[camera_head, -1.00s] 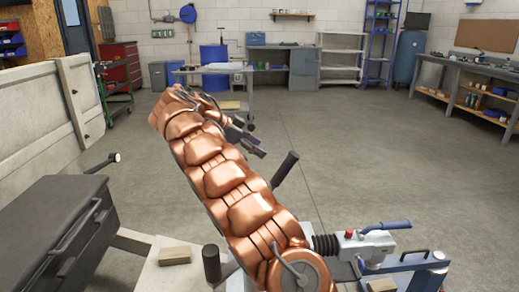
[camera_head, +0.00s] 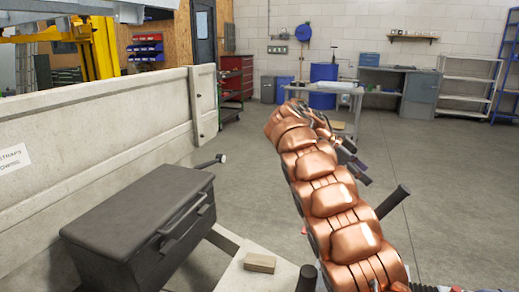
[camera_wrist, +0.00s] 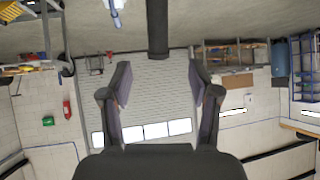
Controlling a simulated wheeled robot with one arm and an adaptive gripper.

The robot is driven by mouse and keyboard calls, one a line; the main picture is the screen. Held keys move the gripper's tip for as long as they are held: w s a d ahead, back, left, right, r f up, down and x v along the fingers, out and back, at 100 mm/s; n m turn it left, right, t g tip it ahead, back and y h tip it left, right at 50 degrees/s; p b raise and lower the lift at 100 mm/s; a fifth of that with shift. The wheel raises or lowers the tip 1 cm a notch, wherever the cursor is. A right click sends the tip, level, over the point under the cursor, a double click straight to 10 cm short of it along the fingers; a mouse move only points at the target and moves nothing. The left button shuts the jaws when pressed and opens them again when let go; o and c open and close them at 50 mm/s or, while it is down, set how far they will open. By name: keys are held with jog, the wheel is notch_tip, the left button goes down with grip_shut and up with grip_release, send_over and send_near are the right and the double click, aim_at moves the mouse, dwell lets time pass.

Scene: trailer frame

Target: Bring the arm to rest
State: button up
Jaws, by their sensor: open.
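My copper-coloured arm reaches up and away from the lower right of the head view. My gripper (camera_head: 358,166) is at its far end, seen small and partly hidden behind the arm links. In the wrist view my gripper (camera_wrist: 160,95) shows two dark fingers spread well apart with nothing between them. The wrist view looks out over the room with the floor at the top and the walls below, so it is upside down.
A black toolbox (camera_head: 140,225) and a small wooden block (camera_head: 259,263) are on the trailer frame at lower left. The pale trailer side panel (camera_head: 100,120) runs behind them. A grey workbench (camera_head: 395,80) and blue drum (camera_head: 323,75) stand far back. Open floor lies between.

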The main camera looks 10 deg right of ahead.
jog(key=s+a+r+n+y+p, duration=0.2)
jog(key=s+a+r+n+p, duration=0.2)
jog(key=s+r+n+p, duration=0.25)
jog(key=s+a+r+n+y+p, duration=0.1)
jog(key=s+a+r+n+p, duration=0.3)
jog(key=s+r+p, duration=0.45)
jog(key=s+a+f+n+y+p, duration=0.1)
jog(key=s+a+n+y+p, duration=0.2)
jog(key=s+a+n+p, duration=0.3)
jog(key=s+a+f+n+t+y+p, duration=0.1)
jog(key=s+a+n+y+p, duration=0.2)
jog(key=s+a, duration=1)
jog(key=s+n+p, duration=0.3)
jog(key=s+p, duration=0.1)
jog(key=s, duration=0.3)
jog(key=shift+s+t+y, duration=0.3)
jog(key=shift+y, duration=0.1)
